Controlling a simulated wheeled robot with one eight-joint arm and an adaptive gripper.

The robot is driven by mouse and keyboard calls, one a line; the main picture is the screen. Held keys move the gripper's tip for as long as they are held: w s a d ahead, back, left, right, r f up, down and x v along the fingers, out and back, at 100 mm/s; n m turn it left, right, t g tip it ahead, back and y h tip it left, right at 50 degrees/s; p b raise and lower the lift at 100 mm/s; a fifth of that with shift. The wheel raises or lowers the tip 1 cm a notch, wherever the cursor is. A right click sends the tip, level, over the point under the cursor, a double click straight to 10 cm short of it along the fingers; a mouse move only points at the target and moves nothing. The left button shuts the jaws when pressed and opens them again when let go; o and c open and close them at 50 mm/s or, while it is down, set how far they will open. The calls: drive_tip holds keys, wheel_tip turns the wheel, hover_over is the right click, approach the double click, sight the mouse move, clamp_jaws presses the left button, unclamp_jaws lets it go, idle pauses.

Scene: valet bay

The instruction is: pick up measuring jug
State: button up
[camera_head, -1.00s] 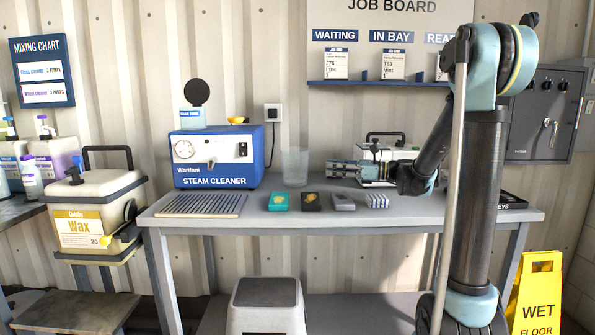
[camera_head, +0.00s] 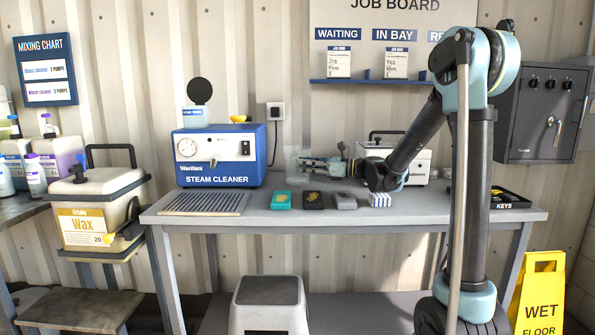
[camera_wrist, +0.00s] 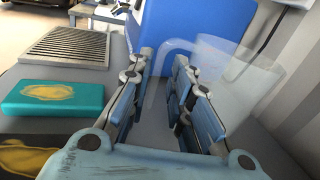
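The measuring jug (camera_head: 291,158) is a clear, see-through vessel standing upright on the workbench, right of the steam cleaner. In the wrist view the jug (camera_wrist: 245,80) shows faintly, its body beyond and right of the right finger. Its pale handle arches ahead, between and beyond the fingertips. My gripper (camera_head: 303,163) reaches in from the right, level with the jug, its tips at the jug's right side. In the wrist view my gripper (camera_wrist: 165,85) is open, with a clear gap between the fingers. Whether a finger touches the jug, I cannot tell.
The blue steam cleaner (camera_head: 220,156) stands left of the jug. A slatted mat (camera_head: 204,203), a teal box (camera_head: 281,200), a dark box (camera_head: 313,200), a grey block (camera_head: 345,201) and a striped block (camera_head: 379,200) line the front. A white case (camera_head: 413,160) stands behind my arm.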

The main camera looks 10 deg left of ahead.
drive_tip(key=a, duration=0.5)
drive_tip(key=shift+w+f, duration=0.15)
drive_tip(key=shift+f, duration=0.15)
drive_tip(key=shift+c, duration=0.5)
